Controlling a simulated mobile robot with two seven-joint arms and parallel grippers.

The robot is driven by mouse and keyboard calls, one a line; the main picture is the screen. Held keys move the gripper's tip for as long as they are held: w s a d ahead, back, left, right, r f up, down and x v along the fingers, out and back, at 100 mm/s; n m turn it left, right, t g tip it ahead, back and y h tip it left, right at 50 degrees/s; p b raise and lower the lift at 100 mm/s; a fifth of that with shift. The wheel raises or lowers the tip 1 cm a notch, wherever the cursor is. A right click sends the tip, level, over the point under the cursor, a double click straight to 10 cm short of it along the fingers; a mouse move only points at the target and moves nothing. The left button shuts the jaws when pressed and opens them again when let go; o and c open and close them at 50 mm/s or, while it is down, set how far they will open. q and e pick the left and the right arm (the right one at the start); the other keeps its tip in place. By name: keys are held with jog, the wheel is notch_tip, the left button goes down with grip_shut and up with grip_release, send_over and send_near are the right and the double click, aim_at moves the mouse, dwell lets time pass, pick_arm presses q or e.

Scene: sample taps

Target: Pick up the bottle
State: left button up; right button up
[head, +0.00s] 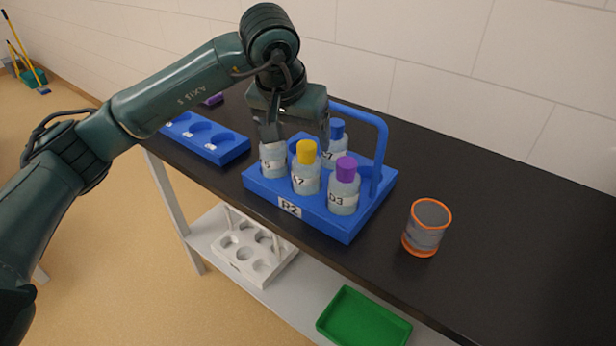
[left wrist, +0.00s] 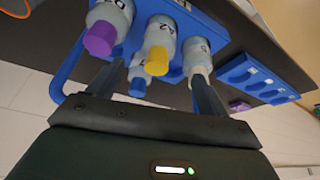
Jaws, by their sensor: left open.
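Several clear bottles with white labels stand upright in a blue carrier marked R2 (head: 345,228) on the black bench. One has a yellow cap (head: 306,152), one a purple cap (head: 346,169) and one a blue cap (head: 337,128). A further bottle (head: 273,160) stands at the left; my gripper hides its top in the head view. My left gripper (head: 297,135) is open and empty, pointing down just above the carrier. In the left wrist view, the yellow-capped bottle (left wrist: 158,45) shows between the fingers, and the purple-capped bottle (left wrist: 108,22) lies to its left. My right gripper is not in view.
The carrier's blue handle (head: 381,150) rises beside the bottles. A blue tray with round wells (head: 232,152) lies to the left. An orange-rimmed grey cup (head: 427,228) stands to the right. A white rack (head: 282,262) and green tray (head: 362,325) are on the lower shelf. The bench's right part is clear.

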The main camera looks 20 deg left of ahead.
aim_at(304, 148)
pick_arm(q)
jog(key=p+x, duration=0.1)
jog(key=x, duration=0.7)
jog(key=shift+w+d+f, duration=0.1)
jog(key=shift+w+f, duration=0.1)
jog(key=shift+w, duration=0.15)
jog(key=shift+c, duration=0.5)
jog(key=c, duration=1.5)
